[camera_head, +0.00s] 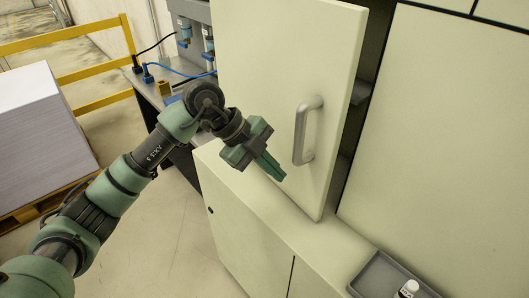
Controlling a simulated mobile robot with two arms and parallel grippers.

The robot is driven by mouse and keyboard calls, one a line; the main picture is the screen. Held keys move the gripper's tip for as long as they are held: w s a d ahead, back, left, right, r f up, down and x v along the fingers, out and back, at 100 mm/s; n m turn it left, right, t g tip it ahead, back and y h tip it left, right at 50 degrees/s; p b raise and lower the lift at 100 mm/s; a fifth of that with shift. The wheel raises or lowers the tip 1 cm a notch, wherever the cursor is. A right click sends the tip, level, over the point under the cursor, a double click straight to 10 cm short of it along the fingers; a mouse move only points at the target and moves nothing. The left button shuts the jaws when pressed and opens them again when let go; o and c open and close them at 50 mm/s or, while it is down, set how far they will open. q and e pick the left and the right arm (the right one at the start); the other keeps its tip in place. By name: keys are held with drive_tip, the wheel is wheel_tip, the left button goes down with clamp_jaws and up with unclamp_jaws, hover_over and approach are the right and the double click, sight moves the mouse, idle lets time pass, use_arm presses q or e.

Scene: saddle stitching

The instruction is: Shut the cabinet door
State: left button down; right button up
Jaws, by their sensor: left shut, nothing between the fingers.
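The cabinet door (275,75) is a pale cream panel that stands open, swung out from the cabinet, with a dark gap along its right edge. A grey bar handle (305,132) is on its face, near the right edge. My left gripper (278,176) is shut and empty. It shows in front of the lower part of the door, left of and below the handle, and apart from the handle. I cannot tell whether it touches the door. My right gripper is not in view.
A pale counter (318,243) runs below the door, with a grey tray (375,276) holding a small white bottle (408,288). A closed panel (450,150) is at right. Stacked paper (35,125) and a yellow rail (75,36) stand at left. Blue-fitted equipment (195,30) is behind.

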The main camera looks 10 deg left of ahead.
sight(309, 162)
use_arm(q)
drive_tip(key=w+d, duration=0.1)
drive_tip(key=w+d+f+p, duration=0.1)
drive_tip(key=d, duration=0.1)
drive_tip(key=w+d+f+p, duration=0.1)
drive_tip(key=shift+w+d, duration=0.15)
drive_tip(key=shift+n+t, duration=0.5)
drive_tip(key=shift+n, duration=0.1)
drive_tip(key=w+d, duration=0.3)
drive_tip(key=shift+r, duration=0.1)
drive_tip(key=shift+a+r, duration=0.1)
drive_tip(key=shift+r, duration=0.05)
